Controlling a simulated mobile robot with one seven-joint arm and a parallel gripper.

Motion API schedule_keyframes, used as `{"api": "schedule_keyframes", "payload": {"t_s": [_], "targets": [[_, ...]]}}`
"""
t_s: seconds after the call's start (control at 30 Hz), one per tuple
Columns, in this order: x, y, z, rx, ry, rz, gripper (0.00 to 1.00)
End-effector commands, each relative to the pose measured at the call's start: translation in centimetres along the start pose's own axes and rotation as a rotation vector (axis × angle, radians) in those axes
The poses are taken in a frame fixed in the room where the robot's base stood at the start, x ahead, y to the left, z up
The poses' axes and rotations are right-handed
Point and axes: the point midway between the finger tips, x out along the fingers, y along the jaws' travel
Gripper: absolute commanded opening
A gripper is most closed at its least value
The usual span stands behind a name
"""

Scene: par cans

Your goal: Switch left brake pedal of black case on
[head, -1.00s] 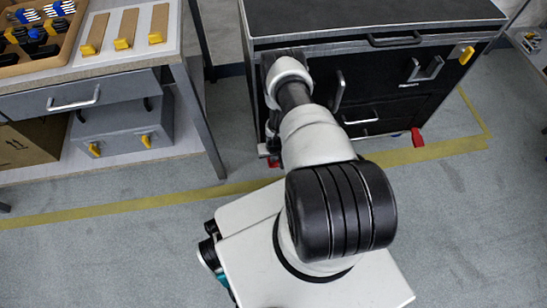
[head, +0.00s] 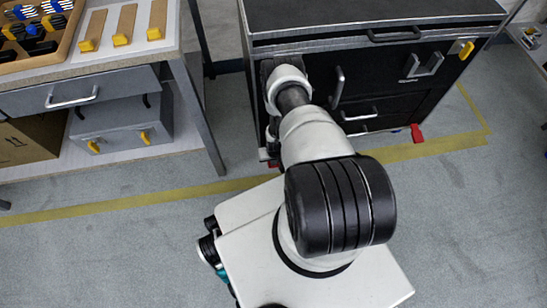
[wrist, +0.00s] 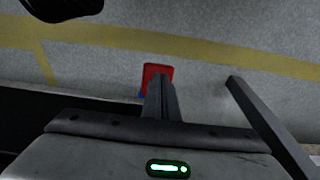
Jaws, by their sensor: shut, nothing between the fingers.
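The black case (head: 370,62) stands ahead of my base, with drawers and handles on its front. Its left brake pedal (wrist: 157,71) is red and shows in the wrist view just beyond my fingertips, which partly cover it. I cannot tell whether they touch. In the head view only a bit of red of this pedal (head: 273,164) shows low beside my arm. The right brake pedal (head: 417,133) is red and in plain sight. My gripper (wrist: 161,82) is shut and empty, low at the case's left front; in the head view my arm hides it.
A workbench (head: 130,62) with a grey drawer stands to the left, its metal leg (head: 203,125) near the case. A grey box (head: 120,125) and a brown carton (head: 30,140) sit on its lower shelf. Floor with a yellow line (head: 140,203) is clear in front.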

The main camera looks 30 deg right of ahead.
Motion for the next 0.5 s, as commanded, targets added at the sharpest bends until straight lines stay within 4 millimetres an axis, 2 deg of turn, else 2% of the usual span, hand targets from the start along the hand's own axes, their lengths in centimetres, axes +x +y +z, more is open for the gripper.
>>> {"api": "schedule_keyframes", "payload": {"t_s": [0.5], "targets": [[1.9, 0.0, 0.9, -0.001, 0.000, 0.000, 0.00]]}}
